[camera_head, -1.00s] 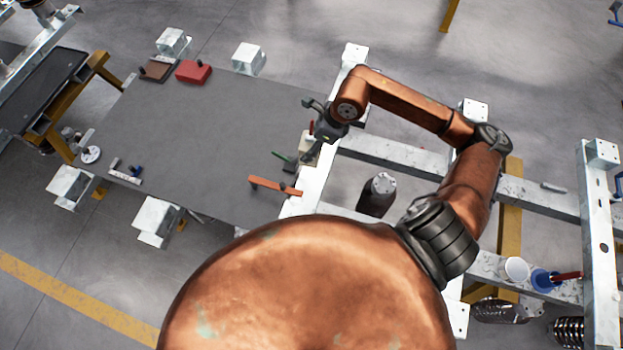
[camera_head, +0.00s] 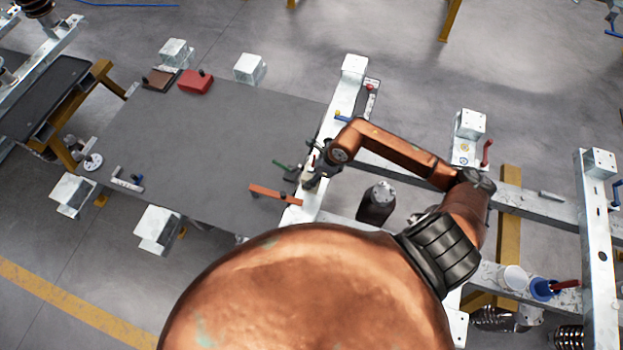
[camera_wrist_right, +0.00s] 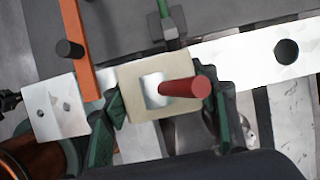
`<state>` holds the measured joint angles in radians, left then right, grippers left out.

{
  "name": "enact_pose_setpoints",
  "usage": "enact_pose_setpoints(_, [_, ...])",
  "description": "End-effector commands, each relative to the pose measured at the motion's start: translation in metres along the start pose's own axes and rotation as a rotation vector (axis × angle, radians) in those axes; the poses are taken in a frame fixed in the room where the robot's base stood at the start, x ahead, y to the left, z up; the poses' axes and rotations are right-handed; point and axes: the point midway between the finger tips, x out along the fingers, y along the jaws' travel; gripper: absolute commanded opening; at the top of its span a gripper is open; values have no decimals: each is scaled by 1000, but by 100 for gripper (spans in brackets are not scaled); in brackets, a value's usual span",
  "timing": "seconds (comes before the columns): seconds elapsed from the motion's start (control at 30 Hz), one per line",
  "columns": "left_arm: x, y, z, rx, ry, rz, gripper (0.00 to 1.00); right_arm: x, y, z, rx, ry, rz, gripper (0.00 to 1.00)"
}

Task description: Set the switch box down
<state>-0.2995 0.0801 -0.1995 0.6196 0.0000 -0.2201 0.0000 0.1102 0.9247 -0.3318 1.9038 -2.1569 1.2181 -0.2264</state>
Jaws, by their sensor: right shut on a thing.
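The switch box (camera_wrist_right: 133,75) is a beige block with a pale square plate and a red lever, seen from close up in the right wrist view. My right gripper (camera_wrist_right: 163,100) is shut on it, with dark green fingers at its left and right sides. In the head view my right gripper (camera_head: 314,168) is over the white beam (camera_head: 332,130) at the table's right edge, and the box is mostly hidden there. The box lies over the beam in the wrist view; I cannot tell whether it touches. My left gripper is not in view.
An orange bar with a dark knob (camera_head: 275,194) lies close to the left of the gripper. A green-handled piece (camera_head: 285,166) is just beyond the box. A red block (camera_head: 195,82) lies at the back of the grey table (camera_head: 210,130), whose middle is clear.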

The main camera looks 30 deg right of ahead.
Motion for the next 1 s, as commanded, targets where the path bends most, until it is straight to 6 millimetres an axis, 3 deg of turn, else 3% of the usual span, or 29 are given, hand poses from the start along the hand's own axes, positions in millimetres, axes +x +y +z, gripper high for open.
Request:
enact_pose_setpoints(0.27, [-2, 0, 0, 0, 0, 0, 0, 30, 0, -13, 3, 1, 0, 14])
enact_pose_setpoints(0.6, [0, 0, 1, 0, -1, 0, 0, 34, 0, -14, 0, 0, -1, 14])
enact_pose_setpoints(0.63, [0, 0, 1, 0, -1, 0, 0, 34, 0, -15, 1, 2, 0, 55])
enact_pose_setpoints(0.87, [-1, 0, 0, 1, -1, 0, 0, 34, 0, -15, 1, 2, 0, 71])
enact_pose_setpoints(1.0, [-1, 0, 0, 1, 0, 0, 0, 34, 0, -15, 1, 2, 0, 71])
